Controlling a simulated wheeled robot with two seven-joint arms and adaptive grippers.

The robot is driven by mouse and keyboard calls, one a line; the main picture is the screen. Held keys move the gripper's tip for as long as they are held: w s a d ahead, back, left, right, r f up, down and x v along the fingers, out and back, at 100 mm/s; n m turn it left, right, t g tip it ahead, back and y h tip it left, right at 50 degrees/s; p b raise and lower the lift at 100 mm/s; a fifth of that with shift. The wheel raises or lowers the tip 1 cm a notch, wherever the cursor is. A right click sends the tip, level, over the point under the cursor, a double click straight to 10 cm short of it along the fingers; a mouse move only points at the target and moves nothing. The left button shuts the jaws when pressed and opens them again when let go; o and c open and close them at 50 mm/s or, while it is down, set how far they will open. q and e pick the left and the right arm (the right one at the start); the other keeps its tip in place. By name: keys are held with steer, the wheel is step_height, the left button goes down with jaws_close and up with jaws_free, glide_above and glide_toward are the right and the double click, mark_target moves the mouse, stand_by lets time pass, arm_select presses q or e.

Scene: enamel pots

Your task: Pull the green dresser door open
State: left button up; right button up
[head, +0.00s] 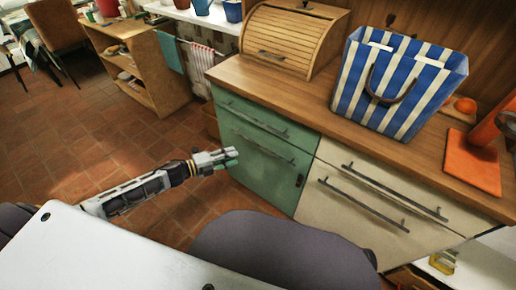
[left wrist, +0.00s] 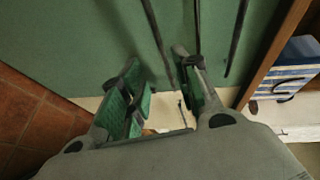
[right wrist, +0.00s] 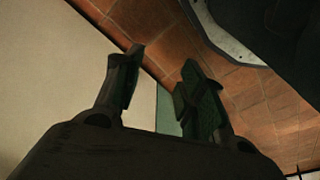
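The green dresser door (head: 262,172) is at the left end of the counter, below a green drawer (head: 262,124); it looks closed. A long dark handle (head: 262,151) runs across its upper part, and a small dark fitting (head: 300,181) sits near its right edge. My left gripper (head: 229,157) is in front of the door's left part. In the left wrist view, that gripper (left wrist: 160,75) has its fingers apart, with green front and dark bars (left wrist: 157,42) ahead; contact cannot be told. My right gripper (right wrist: 160,68) is open and empty, outside the head view.
Cream drawers (head: 370,205) adjoin the green unit on the right. A striped bag (head: 398,85), a bread box (head: 285,40) and an orange stand (head: 473,160) are on the wooden counter (head: 335,130). Tiled floor (head: 110,150) lies free to the left.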

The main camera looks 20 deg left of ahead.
arm_select(q)
steer(key=b+x, duration=0.2)
steer(key=x, duration=1.1)
arm_select(e)
steer(key=shift+w+a+r, duration=0.2)
steer(key=shift+r, duration=0.6)
steer(key=shift+w+a+r, duration=0.2)
steer(key=shift+r, duration=0.6)
arm_select(q)
steer(key=shift+w+f, duration=0.1)
steer(key=shift+f, duration=0.05)
steer(key=shift+d, duration=0.1)
steer(key=shift+c, duration=0.4)
jaws_close()
